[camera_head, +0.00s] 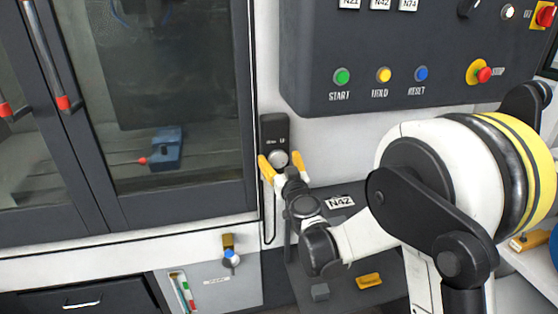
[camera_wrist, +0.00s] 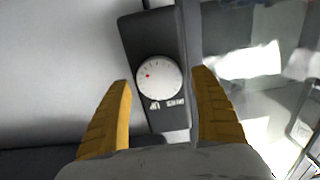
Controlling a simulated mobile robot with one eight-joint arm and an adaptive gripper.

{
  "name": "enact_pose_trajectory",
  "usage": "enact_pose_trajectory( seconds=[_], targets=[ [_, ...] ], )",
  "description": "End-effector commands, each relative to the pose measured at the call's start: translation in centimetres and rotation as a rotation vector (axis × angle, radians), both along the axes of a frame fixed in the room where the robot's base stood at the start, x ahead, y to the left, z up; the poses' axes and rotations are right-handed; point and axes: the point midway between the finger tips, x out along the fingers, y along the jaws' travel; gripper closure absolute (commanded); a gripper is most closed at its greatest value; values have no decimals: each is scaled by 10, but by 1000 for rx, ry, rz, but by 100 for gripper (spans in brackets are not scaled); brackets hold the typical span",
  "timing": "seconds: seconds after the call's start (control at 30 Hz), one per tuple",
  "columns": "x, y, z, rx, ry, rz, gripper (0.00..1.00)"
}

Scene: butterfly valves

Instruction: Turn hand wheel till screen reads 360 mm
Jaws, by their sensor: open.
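The hand wheel (camera_wrist: 159,78) is a pale round dial with a red dot, on a dark upright box (camera_wrist: 138,38) mounted on the machine's white front. In the head view the wheel (camera_head: 278,158) shows near the box's lower part, partly behind my gripper. My gripper (camera_head: 281,161) has yellow fingers, open, one on each side of the wheel. In the wrist view the fingers of my gripper (camera_wrist: 162,80) stand left and right of the wheel with gaps visible. Contact cannot be judged in depth. No readable screen with a mm value is in view.
A dark control panel (camera_head: 400,45) with green, yellow and blue buttons and a red stop button is above. Glass machine doors (camera_head: 170,90) with red-ended handles are to the left. A dark shelf (camera_head: 345,225) with an N42 label lies below right. A cable hangs below the box.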

Motion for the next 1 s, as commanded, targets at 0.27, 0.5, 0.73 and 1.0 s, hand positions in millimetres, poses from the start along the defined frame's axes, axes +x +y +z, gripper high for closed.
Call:
enact_pose_trajectory(
  seconds=[0.27, 0.5, 0.73, 1.0],
  targets=[
    [0, 0, 0, 0, 0, 0, 80],
    [0, 0, 0, 21, 6, 0, 81],
    [0, -1, 0, 144, 43, -1, 81],
    [0, -1, 0, 141, 42, -1, 26]
  ],
)
